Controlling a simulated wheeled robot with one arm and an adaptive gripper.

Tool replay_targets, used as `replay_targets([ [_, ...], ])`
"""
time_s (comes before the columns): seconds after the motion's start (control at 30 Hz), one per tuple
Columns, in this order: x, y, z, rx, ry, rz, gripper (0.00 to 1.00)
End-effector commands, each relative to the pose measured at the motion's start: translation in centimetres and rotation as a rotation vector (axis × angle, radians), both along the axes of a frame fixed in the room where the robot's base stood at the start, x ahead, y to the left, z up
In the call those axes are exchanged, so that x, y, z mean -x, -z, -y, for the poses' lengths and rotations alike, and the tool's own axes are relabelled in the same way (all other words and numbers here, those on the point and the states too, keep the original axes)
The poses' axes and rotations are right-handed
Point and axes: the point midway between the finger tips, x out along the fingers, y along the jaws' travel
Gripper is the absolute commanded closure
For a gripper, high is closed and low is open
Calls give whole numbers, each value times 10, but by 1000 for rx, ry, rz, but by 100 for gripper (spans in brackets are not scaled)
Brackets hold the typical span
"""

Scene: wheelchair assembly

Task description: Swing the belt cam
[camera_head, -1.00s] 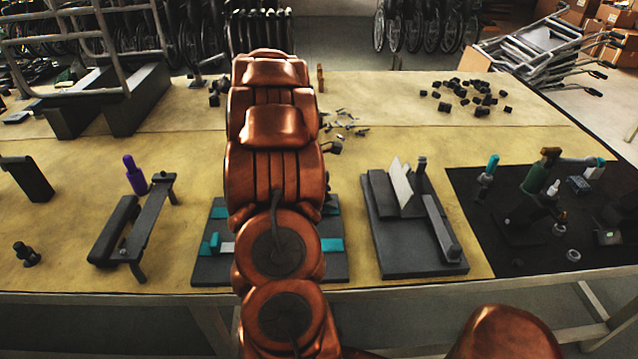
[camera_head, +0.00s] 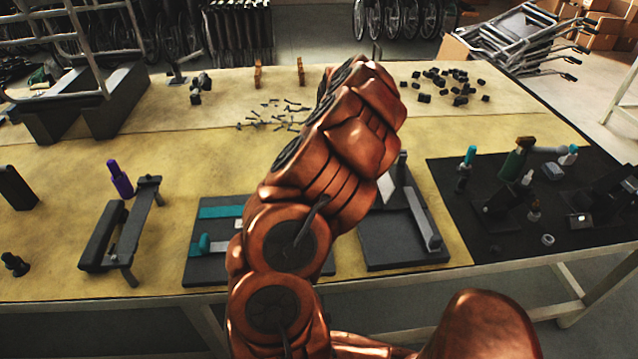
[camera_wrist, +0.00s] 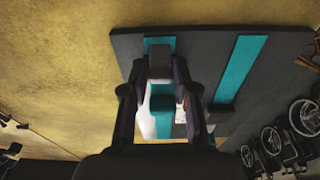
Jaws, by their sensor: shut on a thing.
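The dark board (camera_head: 203,270) with teal strips lies on the yellow table mat, partly behind my copper arm in the head view. A small teal knob (camera_head: 203,243) stands at its left front beside a pale strip. In the wrist view the same board (camera_wrist: 205,60) lies under my gripper (camera_wrist: 160,72). Its two fingers are closed about a dark block, which I take for the belt cam (camera_wrist: 160,60), over one teal strip. A teal piece and a pale strip show between the fingers. In the head view my gripper is hidden behind my arm.
A dark fixture (camera_head: 400,245) stands just right of the board. A grey bench-like part (camera_head: 120,235) and a purple-handled tool (camera_head: 120,178) are at left. Loose screws (camera_head: 275,115) lie behind. A black mat (camera_head: 470,235) with tools is at right.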

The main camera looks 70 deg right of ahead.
Motion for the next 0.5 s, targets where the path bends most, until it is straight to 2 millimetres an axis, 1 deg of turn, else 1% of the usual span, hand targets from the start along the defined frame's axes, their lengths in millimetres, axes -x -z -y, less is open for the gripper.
replay_targets([
  [0.2, 4, 1, 3, -18, 1, 47, 100],
  [0.5, 5, 0, 3, -25, -1, 63, 100],
])
